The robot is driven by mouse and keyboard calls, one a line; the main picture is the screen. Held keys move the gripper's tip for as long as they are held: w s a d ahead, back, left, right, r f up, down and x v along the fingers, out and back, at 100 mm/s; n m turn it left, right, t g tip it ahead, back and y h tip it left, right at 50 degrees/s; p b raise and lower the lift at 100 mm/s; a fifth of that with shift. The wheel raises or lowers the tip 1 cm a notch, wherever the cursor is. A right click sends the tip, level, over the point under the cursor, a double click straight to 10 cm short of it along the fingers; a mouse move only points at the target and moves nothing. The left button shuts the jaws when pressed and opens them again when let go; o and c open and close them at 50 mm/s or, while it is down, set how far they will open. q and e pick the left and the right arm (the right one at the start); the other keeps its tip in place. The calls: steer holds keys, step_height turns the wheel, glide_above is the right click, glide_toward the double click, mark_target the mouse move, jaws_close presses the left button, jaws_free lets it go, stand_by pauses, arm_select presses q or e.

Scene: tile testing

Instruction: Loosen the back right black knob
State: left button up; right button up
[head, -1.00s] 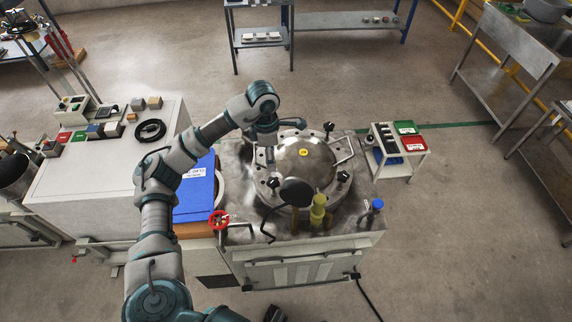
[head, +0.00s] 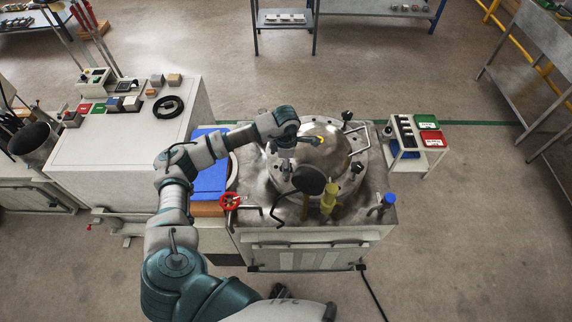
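The back right black knob (head: 347,115) stands on the rim of the round metal lid (head: 323,158), at its far right edge. The front right black knob (head: 356,167) sits nearer on the same rim. My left arm reaches in from the left, and my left gripper (head: 312,140) hangs over the domed lid, left of and nearer than the back right knob, apart from it. The gripper is small and partly hidden by its wrist, so its fingers are unclear. The wrist hides the back left part of the rim. My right gripper is out of view.
A black round disc (head: 309,180), yellow fitting (head: 328,198), blue-capped fitting (head: 388,200) and red handwheel (head: 230,201) stand along the machine's front. A bent handle (head: 357,139) rises at the lid's right. A small cart (head: 416,155) stands to the right.

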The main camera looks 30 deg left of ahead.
arm_select(q)
steer(key=shift+f, duration=0.9)
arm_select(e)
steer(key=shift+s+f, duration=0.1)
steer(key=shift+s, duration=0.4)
arm_select(q)
steer(key=c, duration=1.2)
steer(key=shift+o, duration=0.2)
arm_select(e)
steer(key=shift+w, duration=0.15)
